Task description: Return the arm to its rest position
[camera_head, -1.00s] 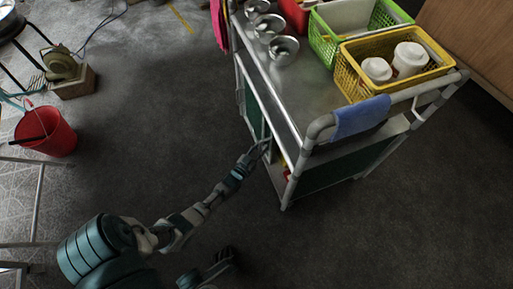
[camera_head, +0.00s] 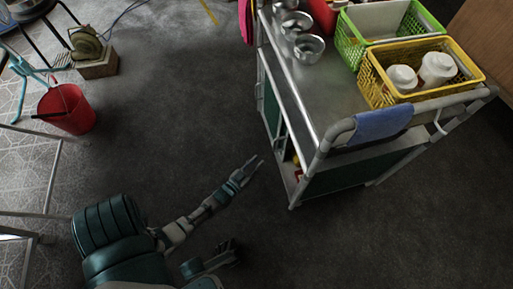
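My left arm reaches in from the lower left. Its gripper (camera_head: 253,168) is over the dark floor, to the left of the metal cart (camera_head: 325,85), with a gap between them. Its two fingers look slightly apart, with nothing seen between them. A second dark gripper (camera_head: 229,250), likely my right one, shows low in the frame near the base of the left arm. It is small and dark, so its fingers cannot be made out.
The cart carries metal bowls (camera_head: 308,47), a green basket (camera_head: 352,48), a yellow basket (camera_head: 375,92) with white containers, and a blue cloth (camera_head: 382,124) on its rail. A red bucket (camera_head: 68,110) stands at left. The floor between is clear.

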